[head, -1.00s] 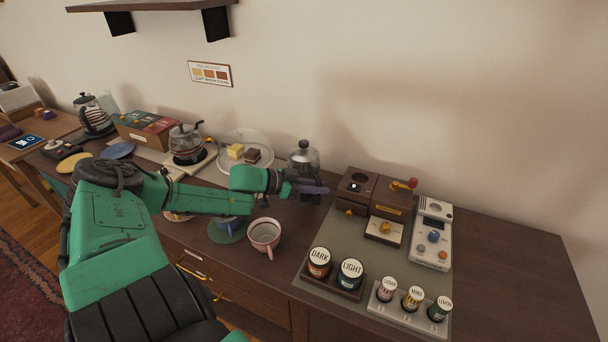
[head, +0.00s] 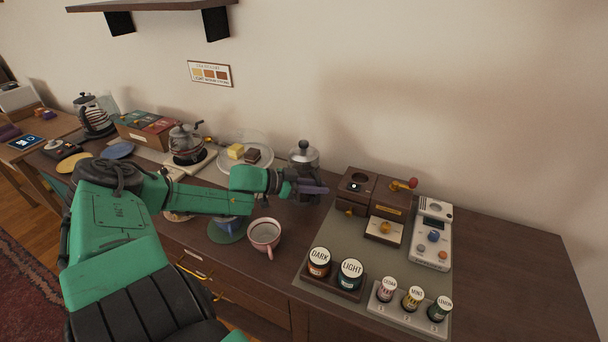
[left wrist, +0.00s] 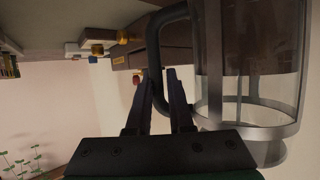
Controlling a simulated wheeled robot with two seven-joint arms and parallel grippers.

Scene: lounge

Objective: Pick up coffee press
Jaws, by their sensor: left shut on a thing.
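The coffee press (head: 304,156) stands upright on the dark counter against the wall, with a metal lid and a round knob on top. My left gripper (head: 312,188) is in front of it and hides its lower part in the head view. In the left wrist view the press's clear glass body with metal bands (left wrist: 250,60) fills the right side. Its black handle (left wrist: 153,50) runs between the fingertips of my left gripper (left wrist: 165,80), which is shut on the handle. I cannot tell whether the base touches the counter. My right gripper is not in view.
A wooden grinder box (head: 356,190) stands close to the right of the press. A plate with cake pieces (head: 262,165) is to its left. A pink cup (head: 264,234) is in front. Jars (head: 319,262) stand near the front edge. The counter's right end is clear.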

